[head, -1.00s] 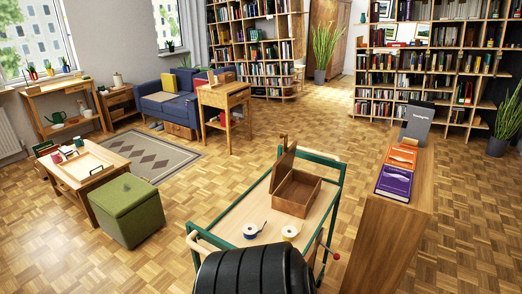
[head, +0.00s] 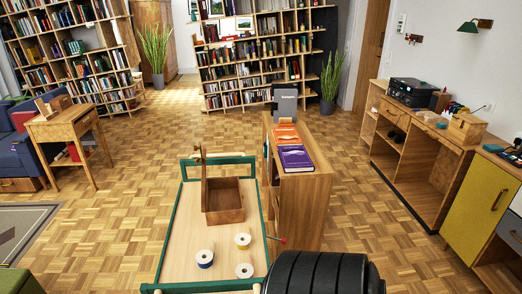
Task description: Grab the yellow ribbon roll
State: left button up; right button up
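The yellow ribbon roll (head: 243,241) lies on the wooden top of a green-framed cart (head: 177,235) in the head view. A roll with a blue band (head: 204,259) lies to its left and a little nearer. A pale roll (head: 244,271) lies nearer, just below the yellow one. All three rolls stand apart from each other. Neither of my grippers is in view.
An open wooden box (head: 224,214) with a raised lid stands on the cart behind the rolls. A wooden cabinet (head: 300,212) with orange and purple books stands close on the cart's right. Parquet floor is clear to the cart's left.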

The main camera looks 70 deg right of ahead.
aim_at(243, 240)
jog(key=i+z, duration=0.25)
jog(key=z, duration=0.25)
jog(key=i+j+z, duration=0.2)
jog(key=z, duration=0.25)
jog(key=i+j+z, duration=0.2)
jog(key=z, duration=0.3)
jog(key=i+j+z, duration=0.2)
jog(key=z, duration=0.3)
jog(key=j+z, duration=0.5)
jog(key=i+j+z, duration=0.2)
jog(key=l+u, duration=0.25)
jog(key=u, duration=0.2)
jog(key=l+u, duration=0.25)
jog(key=u, duration=0.2)
